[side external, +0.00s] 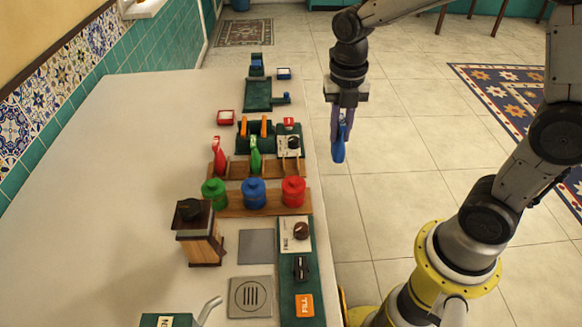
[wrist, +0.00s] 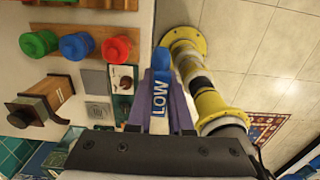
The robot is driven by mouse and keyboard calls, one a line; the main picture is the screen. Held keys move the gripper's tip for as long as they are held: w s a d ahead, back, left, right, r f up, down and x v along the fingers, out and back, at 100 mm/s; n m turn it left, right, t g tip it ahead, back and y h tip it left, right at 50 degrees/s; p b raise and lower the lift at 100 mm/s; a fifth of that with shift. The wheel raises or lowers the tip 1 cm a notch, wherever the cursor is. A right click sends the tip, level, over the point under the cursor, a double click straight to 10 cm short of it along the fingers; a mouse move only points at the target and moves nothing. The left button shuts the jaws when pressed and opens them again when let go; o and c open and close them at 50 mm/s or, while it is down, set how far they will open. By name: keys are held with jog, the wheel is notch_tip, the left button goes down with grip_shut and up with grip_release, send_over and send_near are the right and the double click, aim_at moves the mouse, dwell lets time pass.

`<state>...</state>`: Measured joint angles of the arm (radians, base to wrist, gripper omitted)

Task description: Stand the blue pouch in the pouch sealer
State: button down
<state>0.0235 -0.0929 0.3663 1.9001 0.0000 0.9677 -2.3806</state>
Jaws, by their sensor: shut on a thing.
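The blue pouch (side external: 339,146) hangs below my gripper (side external: 342,122), which is shut on it, out to the right of the table's edge and above the floor. In the wrist view the pouch (wrist: 161,62) shows between the purple fingers of my gripper (wrist: 160,100), with a strip reading "LOW". The pouch sealer is not clearly marked. A dark green unit with two orange uprights (side external: 242,129) and a small knob panel (side external: 289,146) stands on the table, left of my gripper and apart from it; I cannot tell whether this is the sealer.
A red pouch (side external: 219,156) and a green pouch (side external: 255,156) stand in a wooden rack. Green, blue and red canisters (side external: 254,194) stand nearer the camera. A grinder-like box (side external: 199,237) and a green control strip (side external: 302,270) are nearer still. The table's left side is clear.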

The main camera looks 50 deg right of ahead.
jog(key=shift+w+d+f, duration=0.1)
jog(key=shift+w+f, duration=2)
jog(key=shift+w, duration=0.25)
jog(key=shift+w+d+f, duration=0.1)
jog(key=shift+w+f, duration=2)
jog(key=shift+w, duration=0.2)
jog(key=shift+w+f, duration=2.1)
jog(key=shift+w, duration=0.25)
jog(key=shift+f, duration=0.15)
jog(key=c, duration=0.8)
grip_release()
jog(key=shift+c, duration=0.2)
